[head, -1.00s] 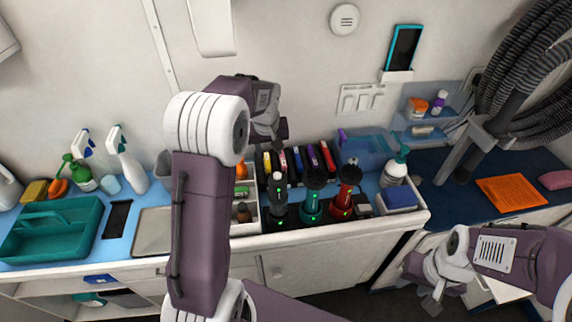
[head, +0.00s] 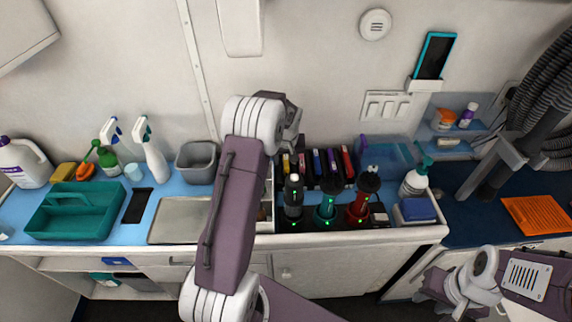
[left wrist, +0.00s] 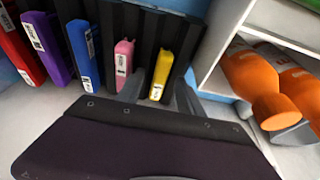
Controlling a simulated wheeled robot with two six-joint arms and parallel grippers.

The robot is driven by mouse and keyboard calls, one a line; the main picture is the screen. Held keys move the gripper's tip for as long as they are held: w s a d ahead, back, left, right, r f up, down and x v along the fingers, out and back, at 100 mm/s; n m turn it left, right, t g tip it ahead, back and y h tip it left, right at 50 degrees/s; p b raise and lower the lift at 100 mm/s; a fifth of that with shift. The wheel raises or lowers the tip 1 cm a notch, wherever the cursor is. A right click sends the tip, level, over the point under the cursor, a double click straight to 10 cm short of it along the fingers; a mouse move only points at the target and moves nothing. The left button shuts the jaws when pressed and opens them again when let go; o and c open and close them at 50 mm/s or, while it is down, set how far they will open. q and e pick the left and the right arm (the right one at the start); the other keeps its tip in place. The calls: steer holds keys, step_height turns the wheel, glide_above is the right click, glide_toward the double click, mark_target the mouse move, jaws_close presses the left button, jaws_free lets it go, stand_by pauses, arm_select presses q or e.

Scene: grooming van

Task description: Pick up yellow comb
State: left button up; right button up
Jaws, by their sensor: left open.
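The yellow comb (left wrist: 161,72) stands upright in a black slotted rack, at the end of a row beside a pink one (left wrist: 123,62). In the head view the yellow comb (head: 286,166) shows only as a small patch beside my left arm. My left gripper (head: 292,143) is open and empty just above that end of the rack. Its grey fingers show low in the left wrist view, near the pink and yellow pieces, partly hidden by my wrist housing. My right gripper (head: 455,305) hangs low at the right, away from the counter; its jaws are unclear.
Blue (left wrist: 84,52), purple (left wrist: 47,45) and red (left wrist: 20,48) pieces fill the rack's other slots. A white compartment box with orange bottles (left wrist: 252,85) adjoins the yellow end. Black, teal (head: 326,205) and red (head: 360,203) clippers stand in front of the rack.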

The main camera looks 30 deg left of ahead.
mark_target(286, 158)
arm_select(q)
steer(key=shift+w+f, duration=0.1)
steer(key=shift+w, duration=0.05)
jaws_close()
steer(key=shift+r, duration=0.55)
step_height(286, 158, up, 3)
steer(key=shift+f, duration=0.1)
steer(key=s+d+r+b, duration=0.1)
steer(key=s+d+r, duration=0.6)
steer(key=s+d, duration=0.1)
steer(key=shift+s+d, duration=0.15)
steer(key=c, duration=0.9)
jaws_free()
steer(key=shift+r, duration=0.1)
jaws_close()
